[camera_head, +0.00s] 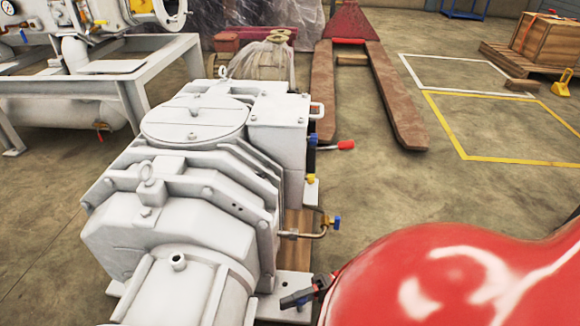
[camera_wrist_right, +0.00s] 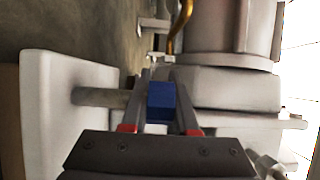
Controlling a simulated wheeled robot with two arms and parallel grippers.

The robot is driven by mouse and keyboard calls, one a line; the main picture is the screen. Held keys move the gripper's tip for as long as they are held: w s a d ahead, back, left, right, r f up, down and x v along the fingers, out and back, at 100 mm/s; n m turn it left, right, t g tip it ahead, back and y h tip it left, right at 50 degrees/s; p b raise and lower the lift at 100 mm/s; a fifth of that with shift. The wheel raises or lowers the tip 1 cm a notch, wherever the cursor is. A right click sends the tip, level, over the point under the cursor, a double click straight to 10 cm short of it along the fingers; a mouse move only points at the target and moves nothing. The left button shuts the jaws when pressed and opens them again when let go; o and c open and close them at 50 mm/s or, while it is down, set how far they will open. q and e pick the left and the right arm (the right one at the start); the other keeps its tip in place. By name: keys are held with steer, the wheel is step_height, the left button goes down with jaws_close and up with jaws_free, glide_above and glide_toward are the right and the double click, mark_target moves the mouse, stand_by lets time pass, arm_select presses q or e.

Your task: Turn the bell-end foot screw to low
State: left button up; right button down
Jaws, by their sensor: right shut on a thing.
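The pump (camera_head: 190,200) is a large pale grey machine filling the left half of the head view. My right gripper (camera_head: 308,291) is low beside the pump's near end, close to a pale foot plate (camera_head: 270,308). In the right wrist view its two fingers stand either side of the blue head of the foot screw (camera_wrist_right: 161,101), shut on it. A grey shaft (camera_wrist_right: 100,97) runs left from between the fingers to a white block (camera_wrist_right: 65,110). In the head view the screw is mostly hidden by the gripper. My left gripper is not in view.
A brass pipe with a blue-handled valve (camera_head: 336,222) sticks out just beyond the gripper. A red-tipped lever (camera_head: 345,145) juts from the pump's side. A rusty pallet truck (camera_head: 398,100) stands behind.

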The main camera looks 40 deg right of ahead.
stand_by(0.3)
steer(key=c, duration=0.7)
jaws_free()
steer(key=shift+r+m+t+h+p, duration=0.25)
steer(key=shift+m+t+p, duration=0.2)
steer(key=shift+p, duration=0.4)
steer(key=shift+w+d+f+m+t+h+p, duration=0.15)
steer(key=shift+m+t+h+p, duration=0.25)
steer(key=shift+t, duration=0.25)
steer(key=m+t+h+p, duration=0.1)
steer(key=t+p, duration=0.1)
steer(key=m+t+h+p, duration=0.1)
steer(key=m+h+p, duration=0.1)
steer(key=w+m+t+h+p, duration=0.1)
steer(key=m+t+h+p, duration=0.1)
steer(key=shift+d+r+t+h, duration=0.25)
steer(key=shift+d+r+t, duration=0.05)
steer(key=shift+d, duration=0.1)
steer(key=shift+w+d+f+m+t+h+p, duration=0.1)
steer(key=shift+d+f+m+t+h+p, duration=0.1)
steer(key=shift+m+t+h+p, duration=0.3)
steer(key=shift+d+f+m+t+h+p, duration=0.15)
steer(key=shift+m+h+p, duration=0.25)
steer(key=shift+h, duration=0.4)
